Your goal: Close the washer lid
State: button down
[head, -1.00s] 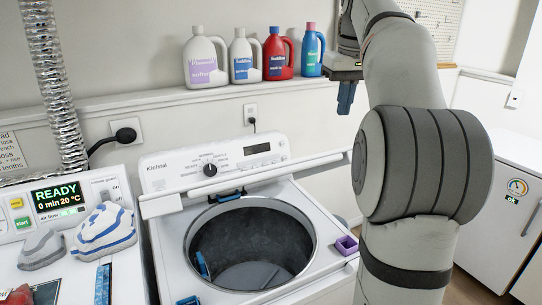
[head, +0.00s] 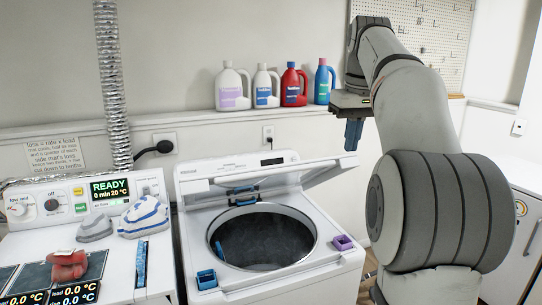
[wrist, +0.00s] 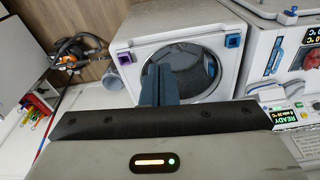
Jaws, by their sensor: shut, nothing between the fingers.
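The white top-load washer (head: 330,262) stands in the middle of the head view, with its round drum opening uncovered. Its white lid (head: 285,172) is partly raised, tilted above the back of the opening and reaching out to the right. My gripper (head: 351,149) points down at the lid's right end, with dark blue fingers shut and empty. The fingertips look very close to the lid's corner; I cannot tell whether they touch. In the wrist view the shut fingers (wrist: 160,85) overlap the drum opening (wrist: 193,72). The lid is not clear there.
Several detergent bottles (head: 293,85) stand on the ledge behind. A white cabinet (head: 520,230) is at the right.

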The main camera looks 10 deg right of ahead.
aim_at(308, 174)
jog(key=u, duration=0.25)
jog(key=i, duration=1)
